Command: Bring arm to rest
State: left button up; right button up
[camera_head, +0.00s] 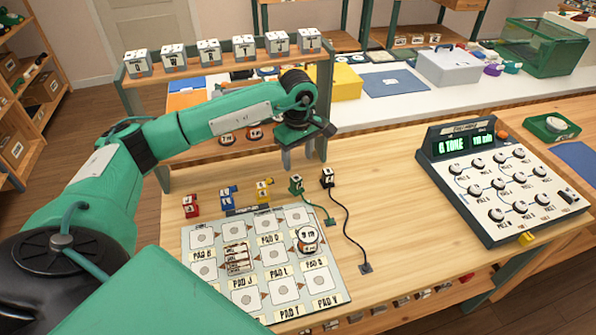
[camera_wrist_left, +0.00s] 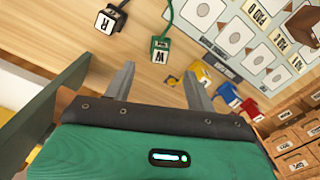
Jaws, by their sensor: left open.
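My left arm is green and reaches in from the left in the head view. Its gripper (camera_head: 304,158) is open and empty, held above the wooden table (camera_head: 400,150) behind the pad board (camera_head: 188,235). In the left wrist view the two fingers of the left gripper (camera_wrist_left: 158,88) stand apart with bare table between them. A green plug block (camera_wrist_left: 160,47) and a black plug block (camera_wrist_left: 107,21) lie beyond the fingers. In the head view the green block (camera_head: 296,184) and black block (camera_head: 327,177) stand below the gripper, apart from it. My right gripper is not in view.
Red (camera_head: 190,205), blue (camera_head: 228,196) and yellow (camera_head: 264,189) blocks stand along the board's back edge. A shelf (camera_head: 225,60) with several white blocks stands behind.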

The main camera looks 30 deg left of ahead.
pick_arm(q)
jog(key=shift+r, duration=0.55)
